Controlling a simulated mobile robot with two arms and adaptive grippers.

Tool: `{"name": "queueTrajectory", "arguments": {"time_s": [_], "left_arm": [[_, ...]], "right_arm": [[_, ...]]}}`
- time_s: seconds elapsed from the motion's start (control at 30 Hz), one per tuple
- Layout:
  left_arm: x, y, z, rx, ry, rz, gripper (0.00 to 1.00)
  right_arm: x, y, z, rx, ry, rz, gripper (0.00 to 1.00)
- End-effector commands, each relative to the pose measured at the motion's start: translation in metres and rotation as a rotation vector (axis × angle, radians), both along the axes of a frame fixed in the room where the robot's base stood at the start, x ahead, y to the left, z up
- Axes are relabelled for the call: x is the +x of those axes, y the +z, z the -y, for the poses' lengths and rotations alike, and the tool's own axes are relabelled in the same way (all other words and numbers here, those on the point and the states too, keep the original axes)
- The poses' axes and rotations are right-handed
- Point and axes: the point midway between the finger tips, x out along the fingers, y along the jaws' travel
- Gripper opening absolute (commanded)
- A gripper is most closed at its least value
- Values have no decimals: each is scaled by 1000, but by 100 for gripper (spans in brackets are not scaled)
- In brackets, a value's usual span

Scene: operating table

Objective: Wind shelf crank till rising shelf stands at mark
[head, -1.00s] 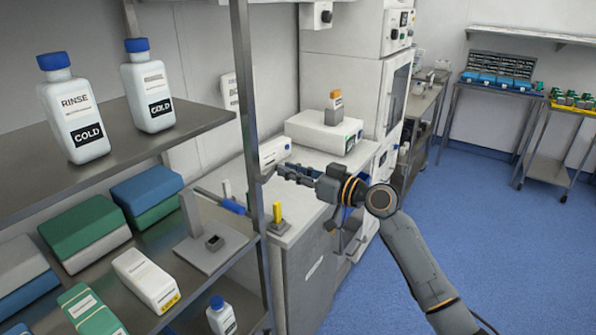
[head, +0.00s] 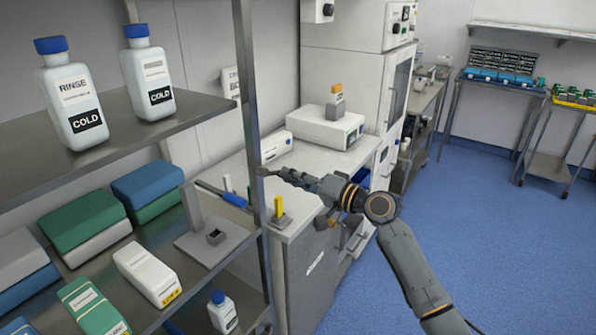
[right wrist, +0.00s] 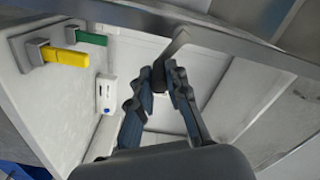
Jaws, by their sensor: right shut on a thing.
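My right gripper (head: 265,173) reaches in from the right to the grey shelf post. In the right wrist view its two dark fingers (right wrist: 166,85) are closed around the small dark crank handle (right wrist: 160,76), at the end of a bent grey crank arm (right wrist: 177,45); the fingers hide much of the handle. The upper grey shelf (head: 200,107) carries a RINSE bottle (head: 75,95) and a second white COLD bottle (head: 148,80), both upright with blue caps. Which shelf rises, and its mark, I cannot tell. My left gripper is not in view.
A counter behind the post bears a yellow piece in a holder (head: 278,208) and a white device (head: 325,127). Blue floor is free at right.

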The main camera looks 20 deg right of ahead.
Motion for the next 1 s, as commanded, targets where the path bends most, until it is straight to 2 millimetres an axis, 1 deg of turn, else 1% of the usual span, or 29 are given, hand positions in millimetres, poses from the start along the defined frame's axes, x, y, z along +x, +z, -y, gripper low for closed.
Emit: {"name": "queueTrajectory", "arguments": {"time_s": [0.03, 0.4, 0.97, 1.0], "left_arm": [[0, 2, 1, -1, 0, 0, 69], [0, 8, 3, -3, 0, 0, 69], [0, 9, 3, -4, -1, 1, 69], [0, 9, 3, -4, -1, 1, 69]], "right_arm": [[-2, -6, -5, 23, 9, -32, 0], [-4, -12, -8, 155, 10, -133, 0], [-5, -12, -9, 180, 11, -150, 0], [-5, -12, -9, 180, 11, -150, 18]]}}
